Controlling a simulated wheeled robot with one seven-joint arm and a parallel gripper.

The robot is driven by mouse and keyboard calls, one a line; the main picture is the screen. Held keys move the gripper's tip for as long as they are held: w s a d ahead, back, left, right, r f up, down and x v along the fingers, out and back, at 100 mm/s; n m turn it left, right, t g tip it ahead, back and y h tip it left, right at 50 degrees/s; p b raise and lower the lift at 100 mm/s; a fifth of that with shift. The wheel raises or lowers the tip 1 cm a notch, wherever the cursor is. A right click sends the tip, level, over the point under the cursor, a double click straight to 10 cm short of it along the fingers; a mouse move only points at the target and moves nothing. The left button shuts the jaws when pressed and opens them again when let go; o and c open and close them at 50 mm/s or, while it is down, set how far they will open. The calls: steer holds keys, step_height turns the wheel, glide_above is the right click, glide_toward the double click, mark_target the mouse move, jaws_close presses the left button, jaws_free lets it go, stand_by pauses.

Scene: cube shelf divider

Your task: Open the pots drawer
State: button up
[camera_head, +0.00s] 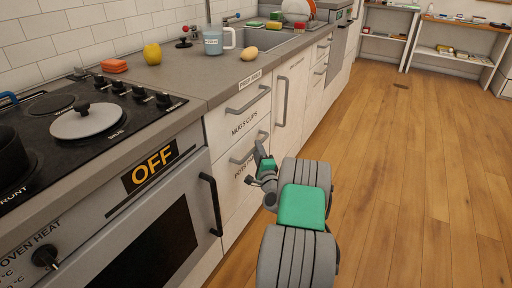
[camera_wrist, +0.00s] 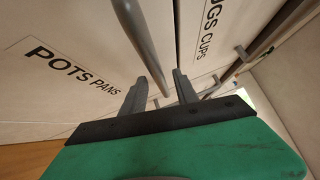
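The pots drawer (camera_head: 236,178), labelled POTS PANS, is the second front below the worktop and looks closed. Its label also shows in the wrist view (camera_wrist: 72,70). Its grey bar handle (camera_head: 242,158) runs down the middle of the wrist view (camera_wrist: 139,38). My gripper (camera_head: 259,151) is at the right part of this handle. In the wrist view my gripper (camera_wrist: 161,74) is open, with the handle's near end appearing between its two fingers. I cannot tell whether a finger touches the bar. My gripper partly hides the drawer front in the head view.
The MUGS CUPS drawer (camera_head: 238,118) with its own handle (camera_head: 248,100) is just above. The oven (camera_head: 150,225) with its black handle (camera_head: 211,204) stands to the left. Wooden floor (camera_head: 400,170) to the right is clear.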

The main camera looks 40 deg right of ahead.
steer(key=shift+x, duration=1.1)
steer(key=shift+s, duration=0.1)
jaws_close()
stand_by(0.5)
